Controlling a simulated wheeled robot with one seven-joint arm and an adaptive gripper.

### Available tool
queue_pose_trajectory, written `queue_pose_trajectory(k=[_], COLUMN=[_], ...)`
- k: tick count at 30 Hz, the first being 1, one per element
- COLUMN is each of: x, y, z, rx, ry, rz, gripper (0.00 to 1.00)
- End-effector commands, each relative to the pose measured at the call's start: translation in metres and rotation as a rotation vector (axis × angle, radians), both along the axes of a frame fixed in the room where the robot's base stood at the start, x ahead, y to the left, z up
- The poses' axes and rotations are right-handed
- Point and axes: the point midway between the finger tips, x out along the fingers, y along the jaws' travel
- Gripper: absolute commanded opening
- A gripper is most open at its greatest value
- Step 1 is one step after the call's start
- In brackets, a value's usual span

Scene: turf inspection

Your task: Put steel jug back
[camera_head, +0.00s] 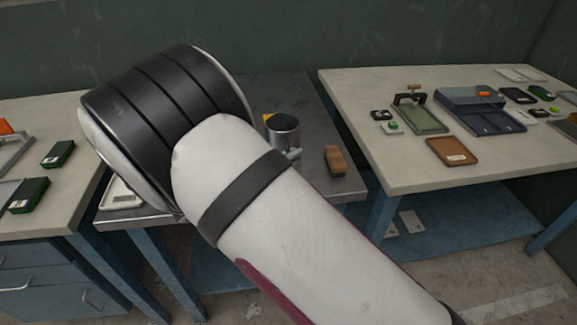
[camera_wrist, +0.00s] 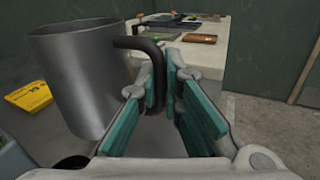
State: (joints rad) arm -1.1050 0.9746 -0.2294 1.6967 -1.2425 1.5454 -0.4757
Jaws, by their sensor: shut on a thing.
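The steel jug (camera_head: 284,138) shows in the head view just past my forearm, above the grey metal-topped table in the middle. In the wrist view the jug (camera_wrist: 85,80) fills the left side, roughly upright, with its dark curved handle on the right. My gripper (camera_wrist: 162,90) has its teal-padded fingers on either side of the handle and is shut on it. In the head view my arm hides nearly all of the gripper. I cannot tell whether the jug's base touches the table top.
A brown wooden block (camera_head: 335,160) lies on the metal table (camera_head: 290,88), right of the jug. A yellow item (camera_wrist: 28,97) lies left of the jug. A white scale (camera_head: 119,196) sits at the left.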

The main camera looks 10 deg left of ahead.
Motion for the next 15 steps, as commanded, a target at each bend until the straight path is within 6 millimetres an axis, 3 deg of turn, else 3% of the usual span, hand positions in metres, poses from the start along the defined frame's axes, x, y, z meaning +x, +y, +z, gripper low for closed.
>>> queue_pose_trajectory(k=[6,15], x=[0.000,0.000], y=[0.000,0.000], z=[-0.026,-0.028], rx=[-0.001,0.001], ry=[-0.001,-0.002], rz=[0.000,0.000], gripper=[0.00,0.00])
